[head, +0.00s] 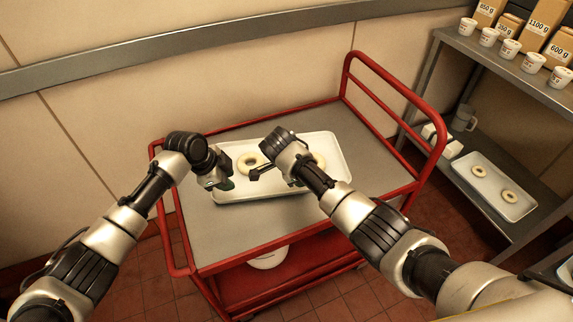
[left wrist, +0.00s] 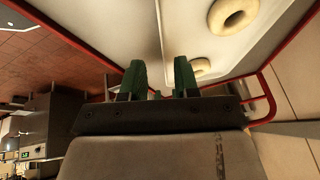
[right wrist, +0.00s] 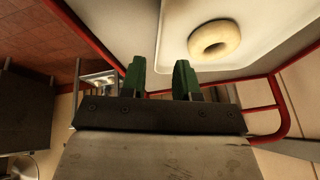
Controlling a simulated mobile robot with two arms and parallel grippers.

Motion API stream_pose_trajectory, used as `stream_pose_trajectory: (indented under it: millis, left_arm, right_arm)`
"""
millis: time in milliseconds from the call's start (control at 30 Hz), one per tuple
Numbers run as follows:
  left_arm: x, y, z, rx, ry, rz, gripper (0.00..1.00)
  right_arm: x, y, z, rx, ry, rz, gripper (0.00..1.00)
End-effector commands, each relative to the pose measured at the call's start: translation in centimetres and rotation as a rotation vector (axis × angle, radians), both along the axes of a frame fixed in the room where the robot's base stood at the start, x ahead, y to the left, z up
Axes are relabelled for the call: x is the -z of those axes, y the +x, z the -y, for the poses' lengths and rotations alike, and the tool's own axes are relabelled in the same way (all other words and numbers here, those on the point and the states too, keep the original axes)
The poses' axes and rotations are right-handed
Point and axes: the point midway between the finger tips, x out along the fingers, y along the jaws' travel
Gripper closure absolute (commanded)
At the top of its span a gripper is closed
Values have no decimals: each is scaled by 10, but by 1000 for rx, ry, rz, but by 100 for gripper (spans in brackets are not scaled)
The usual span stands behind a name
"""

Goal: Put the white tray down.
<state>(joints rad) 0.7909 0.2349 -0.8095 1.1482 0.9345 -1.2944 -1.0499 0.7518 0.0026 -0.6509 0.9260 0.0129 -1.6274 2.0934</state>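The white tray (head: 262,195) lies on the grey top of a red-framed cart (head: 220,238) and carries two cream rings, one at left (head: 248,161) and one at right (head: 319,161), partly hidden by my right arm. My left gripper (head: 222,184) is at the tray's near left edge. In the left wrist view its green fingers (left wrist: 159,80) stand apart, with the tray's edge running between them. In the right wrist view my right gripper's fingers (right wrist: 159,80) also stand apart at the tray's edge. In the head view my right fingertips are mostly hidden.
A metal rack (head: 500,150) at right holds a second tray with rings (head: 494,187) on its lower shelf, and cups (head: 510,48) and labelled boxes (head: 548,22) on top. The cart's red rail (head: 400,88) rises at right. Bare cart top shows in front of the tray.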

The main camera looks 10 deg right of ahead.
Motion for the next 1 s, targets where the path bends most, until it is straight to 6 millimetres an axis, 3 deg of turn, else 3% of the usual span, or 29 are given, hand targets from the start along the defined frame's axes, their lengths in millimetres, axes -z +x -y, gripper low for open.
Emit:
stream_pose_trajectory:
  millis: [133, 367, 833, 933, 1000]
  left_arm:
    - [0, 0, 0, 0, 0, 0, 69]
    - [0, 0, 0, 0, 0, 0, 69]
    - [1, -1, 0, 0, -1, 0, 69]
    - [8, -11, 5, -10, -9, -13, 69]
    - [17, -29, 12, -32, -23, -32, 69]
  right_arm:
    - [-21, -3, -10, 0, 2, 1, 69]
    - [-34, -6, -14, 1, 0, -1, 69]
    - [-33, -6, -14, -1, 1, -1, 69]
    - [-25, -14, -17, -45, 16, -21, 69]
    - [-13, -29, -20, -128, 45, -55, 69]
